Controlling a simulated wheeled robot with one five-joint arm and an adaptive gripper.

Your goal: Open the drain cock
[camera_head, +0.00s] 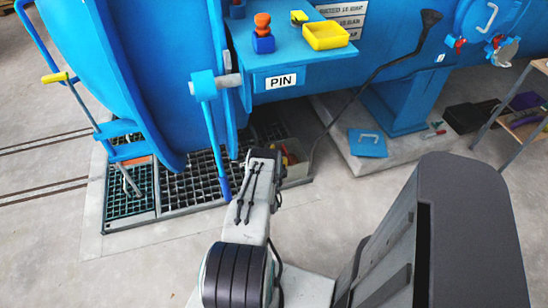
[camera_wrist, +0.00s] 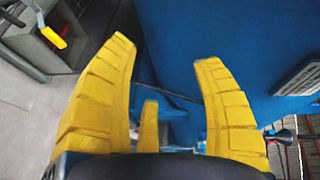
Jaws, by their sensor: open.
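I cannot pick out the drain cock with certainty in either view. The blue autoclave (camera_head: 140,70) fills the upper left of the head view, and its blue surface (camera_wrist: 225,45) also shows in the wrist view. My gripper (camera_wrist: 166,50) shows yellow fingers spread apart, with nothing held between them. Behind them are the blue surface and a thin dark rod. In the head view my gripper is hidden beyond the end of my arm, which reaches down beside the blue lever (camera_head: 212,140). A small yellow piece (camera_wrist: 52,38) shows at the upper left of the wrist view.
A blue shelf with a PIN label (camera_head: 281,81) carries a red knob (camera_head: 262,22) and a yellow tray (camera_head: 326,36). A long black lever (camera_head: 372,78) slants down at right. Floor grating (camera_head: 190,185) lies under the autoclave. A box (camera_head: 297,170) stands near my arm's end.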

